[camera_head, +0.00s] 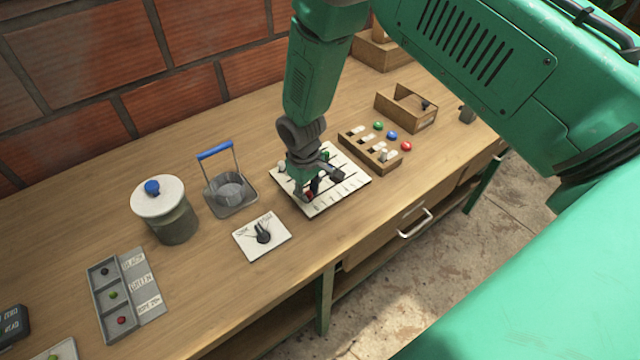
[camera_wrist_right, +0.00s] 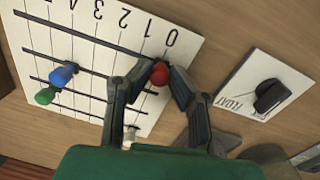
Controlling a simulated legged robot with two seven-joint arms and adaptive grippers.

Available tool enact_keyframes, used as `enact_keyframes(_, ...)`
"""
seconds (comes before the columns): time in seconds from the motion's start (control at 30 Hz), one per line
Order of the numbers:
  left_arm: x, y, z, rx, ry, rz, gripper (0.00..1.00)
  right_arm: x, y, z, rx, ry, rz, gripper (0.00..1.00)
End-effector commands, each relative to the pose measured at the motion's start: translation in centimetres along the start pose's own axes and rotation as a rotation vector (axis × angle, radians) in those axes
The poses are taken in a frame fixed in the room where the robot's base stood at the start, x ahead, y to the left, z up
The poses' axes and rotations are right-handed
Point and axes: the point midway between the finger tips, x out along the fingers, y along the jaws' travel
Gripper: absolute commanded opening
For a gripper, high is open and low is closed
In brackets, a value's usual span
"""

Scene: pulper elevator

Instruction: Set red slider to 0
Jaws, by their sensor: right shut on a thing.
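The white slider board (camera_head: 350,181) lies on the workbench, with black tracks and a number scale. My right gripper (camera_head: 311,194) reaches down over it. In the right wrist view, my right gripper (camera_wrist_right: 162,74) is shut on the red slider knob (camera_wrist_right: 160,73), a fingertip on each side. The red knob sits at the 0 end of its track, below the printed 0 (camera_wrist_right: 170,38). A blue knob (camera_wrist_right: 62,75) and a green knob (camera_wrist_right: 45,96) stand toward the higher numbers. A white knob (camera_wrist_right: 130,134) is partly hidden by my gripper. My left gripper is not in view.
A dial plate (camera_head: 262,237) lies close to the board. A blue-handled basket (camera_head: 230,188), a lidded pot (camera_head: 168,212) and a sorting tray (camera_head: 112,310) stand to the left. The bench's front edge is near.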

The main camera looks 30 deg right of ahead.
Motion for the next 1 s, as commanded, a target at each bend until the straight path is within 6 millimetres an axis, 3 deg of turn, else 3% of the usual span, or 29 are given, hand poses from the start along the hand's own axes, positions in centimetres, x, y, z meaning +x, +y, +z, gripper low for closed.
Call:
enact_keyframes(0.03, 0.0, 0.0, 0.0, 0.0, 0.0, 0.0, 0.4, 0.0, -0.8, 0.0, -0.003, 0.0, -0.011, 0.0)
enact_keyframes(0.27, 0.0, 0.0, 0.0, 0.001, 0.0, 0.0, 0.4, 0.0, -1.1, 0.0, -0.003, 0.003, -0.018, 0.0)
enact_keyframes(0.3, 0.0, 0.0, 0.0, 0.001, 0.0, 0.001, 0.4, 0.0, -1.0, 0.0, -0.003, 0.003, -0.017, 0.2)
enact_keyframes(0.37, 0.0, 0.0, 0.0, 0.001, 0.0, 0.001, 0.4, 0.0, -1.0, 0.0, -0.002, 0.003, -0.016, 0.37)
enact_keyframes(0.77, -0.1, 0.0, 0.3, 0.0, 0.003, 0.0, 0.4, -0.7, -0.7, -0.1, -0.001, 0.004, -0.012, 0.37)
enact_keyframes(1.0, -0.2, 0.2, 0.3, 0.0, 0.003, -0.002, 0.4, -5.0, -0.4, -0.2, 0.0, 0.007, -0.014, 0.37)
